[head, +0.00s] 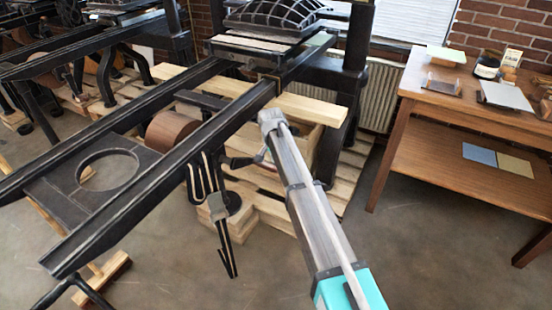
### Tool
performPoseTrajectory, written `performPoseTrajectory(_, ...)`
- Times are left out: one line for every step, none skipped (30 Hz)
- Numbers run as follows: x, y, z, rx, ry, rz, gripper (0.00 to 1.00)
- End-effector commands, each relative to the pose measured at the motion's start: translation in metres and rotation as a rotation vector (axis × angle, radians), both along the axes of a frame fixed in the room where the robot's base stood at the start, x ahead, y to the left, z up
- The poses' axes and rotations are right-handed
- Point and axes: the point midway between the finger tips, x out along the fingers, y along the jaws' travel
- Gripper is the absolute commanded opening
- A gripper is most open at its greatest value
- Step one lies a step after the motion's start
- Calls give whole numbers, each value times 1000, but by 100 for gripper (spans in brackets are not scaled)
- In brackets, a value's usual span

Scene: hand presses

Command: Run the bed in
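The near hand press has two long dark rails (150,185) running from the lower left to the upper middle. At their far end, a flat dark bed-like plate with a pale strip (250,44) sits below a ribbed, domed black part (275,14). A brown wooden drum (172,131) lies between the rails. A dark crank with a handle (240,162) sticks out at the near rail's side.
Pale timber blocks and a pallet (345,165) lie under the press. Another press is at the upper left. The floor at lower right is clear.

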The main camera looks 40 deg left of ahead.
Motion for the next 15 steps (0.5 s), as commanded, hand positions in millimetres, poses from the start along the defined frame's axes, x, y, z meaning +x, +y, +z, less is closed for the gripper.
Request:
performPoseTrajectory(-7, 0, -13, -2, 3, 4, 0)
performPoseTrajectory(-9, 0, -16, -2, 3, 5, 0)
performPoseTrajectory(-13, 1, -20, -1, 3, 7, 0)
performPoseTrajectory(-15, 1, -23, -1, 3, 8, 0)
performPoseTrajectory(-18, 2, -26, -1, 3, 9, 0)
performPoseTrajectory(-21, 2, -30, -1, 2, 10, 0)
performPoseTrajectory(-23, 2, -33, -1, 2, 11, 0)
performPoseTrajectory(-26, 2, -36, -1, 2, 11, 0)
performPoseTrajectory(-29, 2, -40, -1, 1, 12, 0)
performPoseTrajectory(-31, 1, -42, -1, 1, 12, 0)
performPoseTrajectory(-34, 1, -45, -1, 1, 13, 0)
performPoseTrajectory(-38, 1, -48, -2, 1, 14, 0)
performPoseTrajectory(-40, 1, -51, -2, 1, 14, 0)
performPoseTrajectory(-43, 1, -53, -2, 1, 15, 0)
performPoseTrajectory(-47, 0, -56, -1, 1, 16, 0)
